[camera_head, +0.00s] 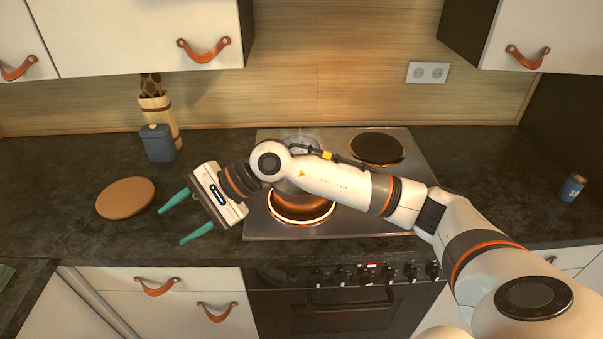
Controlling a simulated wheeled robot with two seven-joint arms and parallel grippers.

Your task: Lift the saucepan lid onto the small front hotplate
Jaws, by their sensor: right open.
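My right gripper (172,226) is open and empty, its two teal fingers pointing left over the counter, left of the cooktop (258,228). A shiny metal and glass item (303,135), perhaps the saucepan or its lid, shows at the back left of the cooktop. My right arm hides much of it, so I cannot tell the lid apart. A round spot with a glowing orange rim (302,210) shows at the front left, partly under my arm. The front right of the cooktop is mostly covered by my arm, and no hotplate is clear there. My left gripper is not in view.
A dark hotplate (377,147) at the back right is bare. A round cork mat (125,198), a blue-grey canister (158,143) and a utensil holder (160,112) stand left. A small blue jar (572,187) stands far right. Upper cabinets (145,35) overhang the back.

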